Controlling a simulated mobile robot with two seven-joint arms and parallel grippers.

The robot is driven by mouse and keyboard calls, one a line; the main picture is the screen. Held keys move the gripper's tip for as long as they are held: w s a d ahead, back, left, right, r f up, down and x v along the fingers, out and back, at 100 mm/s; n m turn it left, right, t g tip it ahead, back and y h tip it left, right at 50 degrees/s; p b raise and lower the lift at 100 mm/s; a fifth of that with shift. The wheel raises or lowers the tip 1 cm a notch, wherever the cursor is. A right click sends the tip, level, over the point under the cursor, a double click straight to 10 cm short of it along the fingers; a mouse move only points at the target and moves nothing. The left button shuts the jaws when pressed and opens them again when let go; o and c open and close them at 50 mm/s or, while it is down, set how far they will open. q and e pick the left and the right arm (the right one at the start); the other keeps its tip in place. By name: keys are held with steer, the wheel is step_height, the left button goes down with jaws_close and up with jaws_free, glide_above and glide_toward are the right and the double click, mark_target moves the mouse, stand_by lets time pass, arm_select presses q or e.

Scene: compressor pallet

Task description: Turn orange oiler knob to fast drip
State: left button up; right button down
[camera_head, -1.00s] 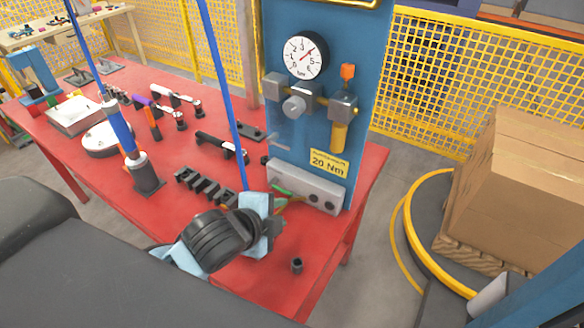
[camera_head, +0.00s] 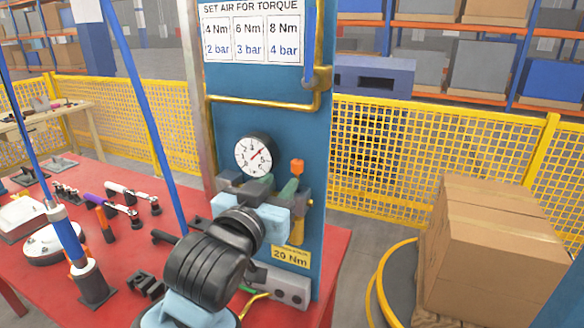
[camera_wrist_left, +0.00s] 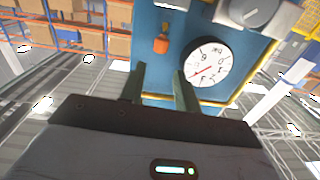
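The orange oiler knob (camera_head: 297,166) stands on top of the oiler on the blue panel (camera_head: 225,122), right of the round pressure gauge (camera_head: 253,156). In the left wrist view the knob (camera_wrist_left: 161,44) hangs just beyond the fingertips, roughly in line with the gap between them, and nothing is between the fingers. My left gripper (camera_head: 275,183) is open in front of the panel, its fingers a little below and left of the knob in the head view. It hides the regulator and part of the oiler there. My right gripper is not in view.
A bent brass pipe (camera_head: 265,101) runs above the gauge. A blue hose (camera_head: 150,90) hangs left of the panel. The red table (camera_head: 130,250) holds several tools. A yellow mesh fence (camera_head: 385,150) and a cardboard box (camera_head: 490,250) are at right.

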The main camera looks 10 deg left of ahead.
mark_target(296, 166)
arm_select(q)
steer(key=shift+w+d, duration=0.2)
steer(key=shift+w, duration=1.1)
steer(key=shift+w+d, duration=0.25)
steer(key=shift+w, duration=1)
steer(key=shift+w+d, duration=0.2)
steer(key=shift+w, duration=1.1)
steer(key=shift+f, duration=0.1)
jaws_close()
